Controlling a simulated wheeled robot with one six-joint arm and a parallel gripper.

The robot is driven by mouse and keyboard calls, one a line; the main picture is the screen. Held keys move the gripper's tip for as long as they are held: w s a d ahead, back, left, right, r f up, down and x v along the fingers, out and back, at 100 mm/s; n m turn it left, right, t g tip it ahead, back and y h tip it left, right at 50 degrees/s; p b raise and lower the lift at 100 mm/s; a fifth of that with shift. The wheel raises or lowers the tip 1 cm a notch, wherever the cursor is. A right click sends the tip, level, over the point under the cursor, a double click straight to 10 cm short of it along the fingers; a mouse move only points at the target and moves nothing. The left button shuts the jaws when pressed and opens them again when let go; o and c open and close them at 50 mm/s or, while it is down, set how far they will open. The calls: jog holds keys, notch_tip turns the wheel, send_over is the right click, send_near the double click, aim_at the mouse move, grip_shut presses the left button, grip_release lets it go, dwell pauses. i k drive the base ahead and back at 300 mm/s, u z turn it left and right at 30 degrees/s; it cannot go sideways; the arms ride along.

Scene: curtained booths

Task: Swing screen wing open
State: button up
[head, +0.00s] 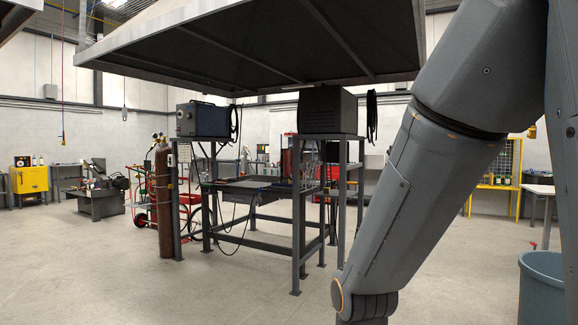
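I see no screen wing or curtain that I can make out in the head view. My gripper is not in view; only links of my arm cross the right side, running down to the bottom edge and hiding part of the room behind. A dark steel welding bench frame (299,240) stands in the middle, without a visible screen on its near side. A large grey hood (250,52) hangs above it.
A blue-grey machine (203,120) and a dark box (328,110) sit on the frame. A brown gas cylinder (165,210) stands at its left. A blue bin (541,292) is at lower right. The concrete floor (80,265) at front left is clear.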

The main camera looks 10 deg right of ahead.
aim_at(287, 154)
jog(key=z, duration=0.45)
jog(key=i, duration=1.75)
jog(key=z, duration=0.7)
jog(key=i, duration=1.75)
jog(key=z, duration=0.35)
jog(key=i, duration=5.25)
jog(key=u, duration=1)
jog(key=i, duration=1.6)
jog(key=u, duration=1.65)
jog(key=i, duration=1.3)
jog(key=u, duration=0.55)
